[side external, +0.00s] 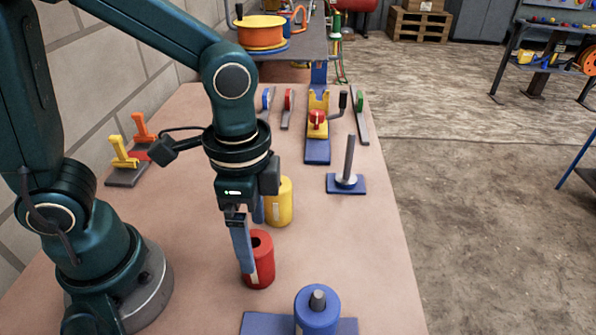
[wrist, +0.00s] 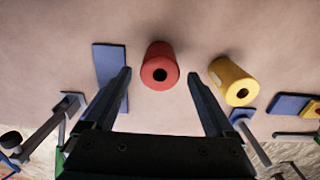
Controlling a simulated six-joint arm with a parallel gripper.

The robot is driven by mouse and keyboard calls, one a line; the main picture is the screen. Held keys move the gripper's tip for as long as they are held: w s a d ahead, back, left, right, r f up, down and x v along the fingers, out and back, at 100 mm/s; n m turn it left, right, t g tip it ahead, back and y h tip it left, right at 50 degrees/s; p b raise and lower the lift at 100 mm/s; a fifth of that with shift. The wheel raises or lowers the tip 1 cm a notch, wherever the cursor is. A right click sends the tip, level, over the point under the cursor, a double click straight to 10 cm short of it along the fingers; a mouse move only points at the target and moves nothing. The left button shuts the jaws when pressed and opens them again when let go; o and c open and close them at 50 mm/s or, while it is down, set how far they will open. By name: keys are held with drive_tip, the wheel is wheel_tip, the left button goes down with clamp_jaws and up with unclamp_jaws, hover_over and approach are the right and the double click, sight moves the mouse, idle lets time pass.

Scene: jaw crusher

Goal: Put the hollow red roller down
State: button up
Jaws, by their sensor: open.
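The hollow red roller (side external: 262,268) stands upright on the table, its round hole facing up. It also shows in the wrist view (wrist: 160,57), in line with the gap between my fingers. My gripper (side external: 252,245) points down. Its two fingers are apart; in the side view one overlaps the roller's left edge and the other is behind it. In the wrist view my gripper (wrist: 159,74) has a finger on each side of the roller, with visible gaps. Whether the fingertips are level with the roller's body is hard to tell.
A yellow roller (side external: 280,202) stands close behind the red one. A blue roller (side external: 317,312) sits around a peg on a blue plate (side external: 266,324) at the front. A bare grey peg (side external: 349,160) rises from another blue plate to the right. The tabletop right of the red roller is clear.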

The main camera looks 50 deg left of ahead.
drive_tip(key=s+a+r+n+t, duration=0.2)
drive_tip(key=a+r+n+t, duration=0.3)
drive_tip(key=n, duration=0.4)
drive_tip(key=shift+a+r+t, duration=0.3)
drive_tip(key=shift+a+r, duration=0.6)
drive_tip(key=shift+r, duration=0.45)
drive_tip(key=shift+c, duration=1.2)
